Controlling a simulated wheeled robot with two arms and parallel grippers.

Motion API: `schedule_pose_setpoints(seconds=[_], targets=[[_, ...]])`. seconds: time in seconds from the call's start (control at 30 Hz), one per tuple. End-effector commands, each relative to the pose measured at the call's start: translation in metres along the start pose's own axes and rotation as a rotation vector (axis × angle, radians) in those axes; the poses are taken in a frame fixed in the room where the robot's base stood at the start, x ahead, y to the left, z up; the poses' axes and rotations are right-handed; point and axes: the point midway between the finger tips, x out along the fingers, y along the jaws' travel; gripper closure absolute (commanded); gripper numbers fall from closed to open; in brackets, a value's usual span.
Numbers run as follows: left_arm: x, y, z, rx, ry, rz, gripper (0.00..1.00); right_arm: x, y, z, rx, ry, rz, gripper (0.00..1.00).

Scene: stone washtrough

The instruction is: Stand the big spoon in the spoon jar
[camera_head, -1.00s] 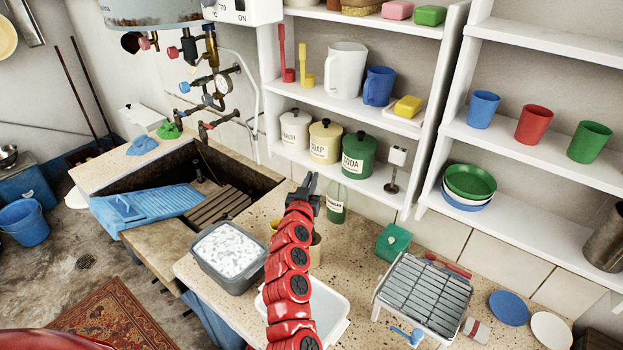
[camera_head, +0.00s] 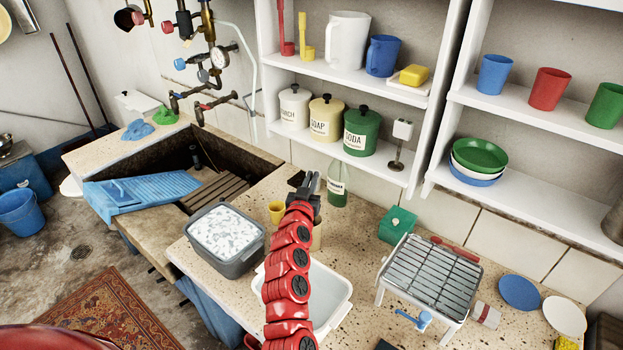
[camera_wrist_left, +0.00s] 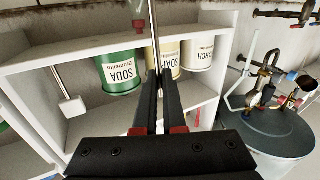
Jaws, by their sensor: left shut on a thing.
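My left gripper (camera_head: 312,184) is held above the counter, beside the green bottle in the head view. In the left wrist view its fingers (camera_wrist_left: 160,112) are closed on a thin metal rod (camera_wrist_left: 154,35), which looks like the big spoon's handle. The rod runs upward from between the fingers. The spoon's bowl end is not visible. A beige cylindrical vessel (camera_head: 317,238), possibly the spoon jar, stands on the counter and is partly hidden behind my left arm. I cannot tell the spoon's distance from it. My right gripper is not in view.
A dish rack (camera_head: 432,277) and green box (camera_head: 397,224) are on the right. Shelves (camera_head: 350,155) with canisters rise behind.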

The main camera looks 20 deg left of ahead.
Motion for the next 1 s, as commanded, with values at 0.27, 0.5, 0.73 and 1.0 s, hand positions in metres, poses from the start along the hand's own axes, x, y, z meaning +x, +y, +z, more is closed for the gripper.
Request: schedule_pose_setpoints(seconds=[0.27, 0.5, 0.73, 1.0], targets=[[0.0001, -0.0001, 0.0041, 0.000, 0.001, 0.000, 1.00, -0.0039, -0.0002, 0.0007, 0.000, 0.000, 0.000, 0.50], [0.0000, -0.0002, 0.0041, 0.000, 0.000, 0.000, 0.69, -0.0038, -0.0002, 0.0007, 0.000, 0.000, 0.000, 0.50], [0.0000, -0.0002, 0.0042, 0.000, 0.000, 0.000, 0.58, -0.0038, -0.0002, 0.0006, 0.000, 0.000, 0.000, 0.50], [-0.0065, -0.0004, 0.0046, -0.001, 0.001, -0.001, 0.58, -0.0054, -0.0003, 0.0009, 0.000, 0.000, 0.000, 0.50]])
